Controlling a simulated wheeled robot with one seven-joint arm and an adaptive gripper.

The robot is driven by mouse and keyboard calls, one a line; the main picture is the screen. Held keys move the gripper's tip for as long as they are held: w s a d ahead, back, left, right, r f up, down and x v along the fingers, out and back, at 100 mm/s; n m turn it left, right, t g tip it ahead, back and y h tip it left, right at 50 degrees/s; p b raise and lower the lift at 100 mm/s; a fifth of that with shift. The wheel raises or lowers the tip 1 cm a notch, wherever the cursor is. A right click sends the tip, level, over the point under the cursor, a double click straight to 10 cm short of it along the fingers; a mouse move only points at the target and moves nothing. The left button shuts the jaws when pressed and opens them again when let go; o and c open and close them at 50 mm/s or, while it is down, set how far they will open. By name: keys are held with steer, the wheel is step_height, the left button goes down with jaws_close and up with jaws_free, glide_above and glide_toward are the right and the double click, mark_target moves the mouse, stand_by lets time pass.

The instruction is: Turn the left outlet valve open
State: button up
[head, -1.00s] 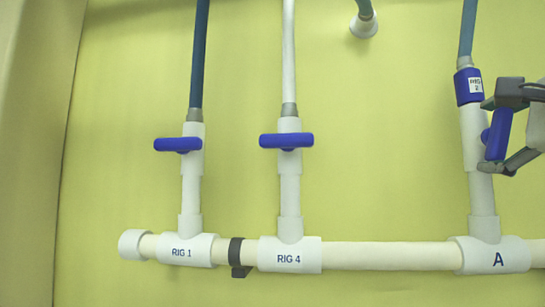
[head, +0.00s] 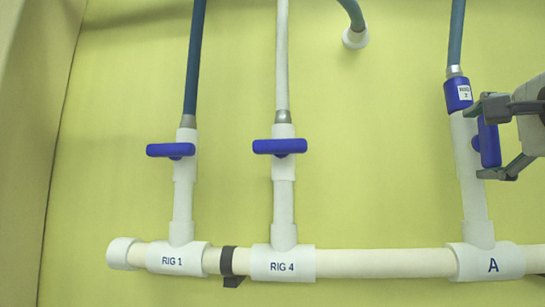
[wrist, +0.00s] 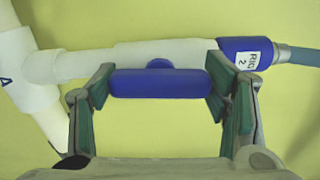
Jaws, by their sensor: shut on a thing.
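A blue valve handle (head: 489,142) sits on the white branch pipe (head: 470,165) above the tee marked A (head: 493,265). It stands nearly upright, roughly along the branch. My gripper (head: 485,140) is shut on this handle, one finger at its upper end and one at its lower end. In the wrist view, the handle (wrist: 160,84) lies lengthwise between the green finger pads of my gripper (wrist: 160,90), parallel to the pipe. A blue collar labelled RIG 2 (wrist: 240,54) joins the pipe to a hose.
Two other blue handles lie crosswise on their branches, above RIG 1 (head: 170,150) and RIG 4 (head: 280,146). A white horizontal pipe (head: 385,262) links the tees. A hose ends at a wall fitting (head: 355,38). The yellow wall is close behind.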

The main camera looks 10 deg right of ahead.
steer(key=o, duration=1.2)
steer(key=shift+f, duration=0.1)
steer(key=shift+c, duration=0.2)
steer(key=shift+s, duration=0.1)
steer(key=shift+s, duration=0.35)
steer(key=v, duration=1.1)
steer(key=shift+a, duration=0.1)
